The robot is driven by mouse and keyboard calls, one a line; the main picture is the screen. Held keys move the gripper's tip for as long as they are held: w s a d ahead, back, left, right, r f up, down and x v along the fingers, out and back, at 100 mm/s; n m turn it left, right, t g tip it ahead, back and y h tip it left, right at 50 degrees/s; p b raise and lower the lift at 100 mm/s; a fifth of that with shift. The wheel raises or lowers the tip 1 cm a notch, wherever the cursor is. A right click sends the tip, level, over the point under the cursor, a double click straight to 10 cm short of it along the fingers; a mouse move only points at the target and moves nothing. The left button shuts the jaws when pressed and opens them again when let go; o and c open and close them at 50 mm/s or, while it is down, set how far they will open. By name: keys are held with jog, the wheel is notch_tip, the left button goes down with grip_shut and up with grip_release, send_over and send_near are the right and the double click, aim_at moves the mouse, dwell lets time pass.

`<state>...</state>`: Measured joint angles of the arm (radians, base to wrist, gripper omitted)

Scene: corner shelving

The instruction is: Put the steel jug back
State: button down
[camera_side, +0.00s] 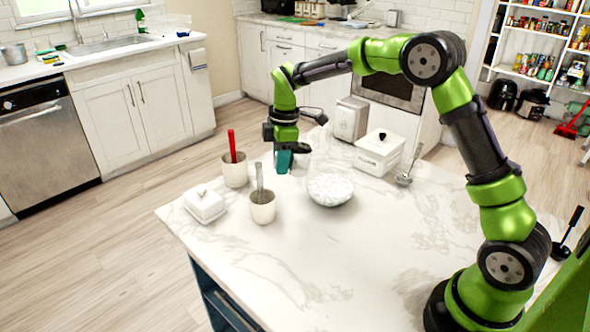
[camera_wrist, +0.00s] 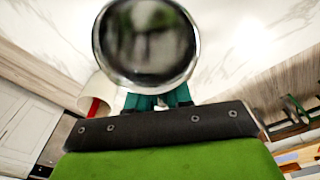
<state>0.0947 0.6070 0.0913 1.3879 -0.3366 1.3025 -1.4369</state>
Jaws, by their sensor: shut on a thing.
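The steel jug (camera_wrist: 147,43) shows in the wrist view as a round, shiny metal shape with a dark reflective inside, right at my fingers. My gripper (camera_wrist: 157,101) has teal fingers and is shut on the jug. In the side view my gripper (camera_side: 285,162) points down at the far part of the marble island. The jug (camera_side: 301,163) shows there as a pale grey shape just right of the fingers, partly hidden by them. I cannot tell whether its base touches the counter.
Close by on the island (camera_side: 390,245) stand a crock with a red utensil (camera_side: 235,172), a crock with a grey utensil (camera_side: 263,209), a butter dish (camera_side: 204,205), a marbled bowl (camera_side: 330,188), a white box (camera_side: 379,153), a metal canister (camera_side: 350,120) and a ladle (camera_side: 405,178). The front is clear.

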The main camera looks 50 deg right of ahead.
jog(key=s+a+r+n, duration=0.1)
jog(key=s+a+n, duration=0.2)
jog(key=s+a, duration=0.7)
jog(key=s+d+f+n, duration=0.1)
jog(key=s+f, duration=0.1)
jog(key=s, duration=0.4)
jog(key=s+d+f+n, duration=0.1)
jog(key=s+f, duration=0.2)
jog(key=s, duration=0.3)
jog(key=s+f, duration=0.2)
jog(key=s, duration=0.4)
jog(key=shift+s+d+f+n+g+h, duration=0.15)
jog(key=shift+d+n+g+h, duration=0.25)
send_over(285, 261)
jog(key=shift+f, duration=2.55)
jog(key=shift+f, duration=0.15)
jog(key=c, duration=1)
grip_release()
